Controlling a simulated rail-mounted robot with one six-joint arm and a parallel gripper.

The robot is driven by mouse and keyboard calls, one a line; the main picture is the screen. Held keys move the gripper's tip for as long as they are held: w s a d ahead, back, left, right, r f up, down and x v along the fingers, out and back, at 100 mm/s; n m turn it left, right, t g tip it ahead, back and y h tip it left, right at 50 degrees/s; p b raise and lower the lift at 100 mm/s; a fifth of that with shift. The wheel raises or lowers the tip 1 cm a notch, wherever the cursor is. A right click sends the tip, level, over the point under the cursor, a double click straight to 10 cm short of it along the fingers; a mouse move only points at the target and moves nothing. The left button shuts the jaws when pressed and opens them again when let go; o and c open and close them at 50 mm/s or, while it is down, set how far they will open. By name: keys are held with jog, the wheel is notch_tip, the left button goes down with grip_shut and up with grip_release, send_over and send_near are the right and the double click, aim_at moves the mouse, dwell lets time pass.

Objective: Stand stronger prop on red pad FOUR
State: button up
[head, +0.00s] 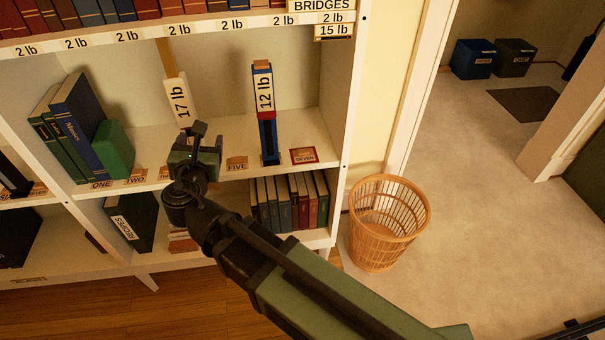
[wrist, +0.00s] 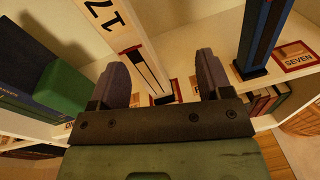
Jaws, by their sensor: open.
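The prop labelled 17 lb (head: 177,97) stands upright on the middle shelf, pale with a wooden upper part. Its foot is hidden behind my gripper (head: 194,146) in the head view. In the wrist view the 17 lb prop (wrist: 107,18) comes down between and beyond the fingers of my gripper (wrist: 162,80), which are open. Red edging shows at its foot; no pad name is readable there. The blue and red prop labelled 12 lb (head: 264,100) stands upright to the right, between tiles FIVE and SEVEN. Pad FOUR cannot be made out.
Tile FIVE (head: 237,163) and red-edged tile SEVEN (head: 303,155) lie bare on the shelf edge. Dark books and a green block (head: 115,150) stand left. A wicker basket (head: 388,222) stands on the floor right of the bookcase.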

jog(key=w+d+f+m+g+h, duration=0.1)
jog(key=d+f+m+g+h, duration=0.3)
jog(key=d+m, duration=0.75)
jog(key=d+f+m+g+h, duration=0.2)
jog(key=d+f+m+g, duration=0.5)
jog(key=d, duration=0.7)
jog(key=s+d+f+m+g+y, duration=0.5)
jog(key=s+d+m, duration=0.3)
jog(key=m, duration=0.7)
jog(key=shift+s+d+m+g+y, duration=0.35)
jog(key=shift+d+g+y, duration=0.15)
jog(key=shift+g, duration=0.1)
